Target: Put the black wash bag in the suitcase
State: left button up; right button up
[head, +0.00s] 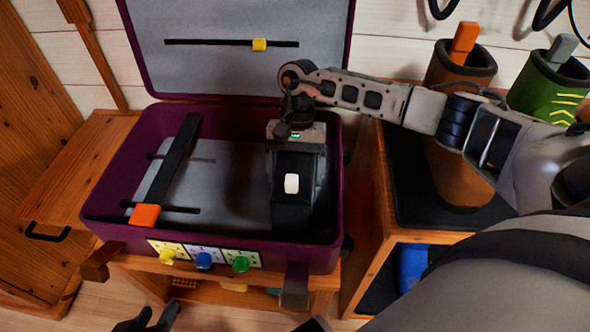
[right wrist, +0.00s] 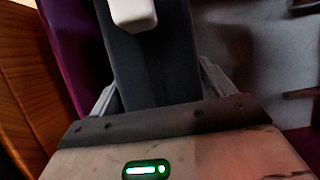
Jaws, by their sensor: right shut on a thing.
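The black wash bag (head: 292,214), with a white tab on top, is inside the right part of the open purple suitcase (head: 215,247). It also fills the middle of the right wrist view (right wrist: 150,70). My right gripper (head: 297,150) reaches down into the suitcase and is shut on the bag, with one finger on each side in the right wrist view. The bag's underside is hidden, so I cannot tell if it touches the suitcase floor. My left gripper (head: 148,320) shows at the bottom edge, its dark fingers apart and empty, in front of the suitcase.
The suitcase lid (head: 235,60) stands open behind. A black strap with an orange end (head: 145,214) lies across the left of the suitcase. Brown (head: 458,150) and green (head: 545,90) boots stand on a wooden shelf unit at right. A wooden bench (head: 80,165) is at left.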

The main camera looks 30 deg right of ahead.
jog(key=o, duration=0.9)
jog(key=shift+f, duration=0.15)
jog(key=shift+c, duration=0.2)
jog(key=shift+o, duration=1.4)
jog(key=shift+w+r+p, duration=0.1)
jog(key=shift+r+p, duration=0.25)
jog(key=shift+r, duration=0.15)
jog(key=v, duration=1)
jog(key=shift+w+d+r+p, duration=0.1)
jog(key=shift+d+r+p, duration=0.15)
jog(key=shift+p, duration=0.1)
jog(key=shift+w+r, duration=0.1)
jog(key=shift+r, duration=0.3)
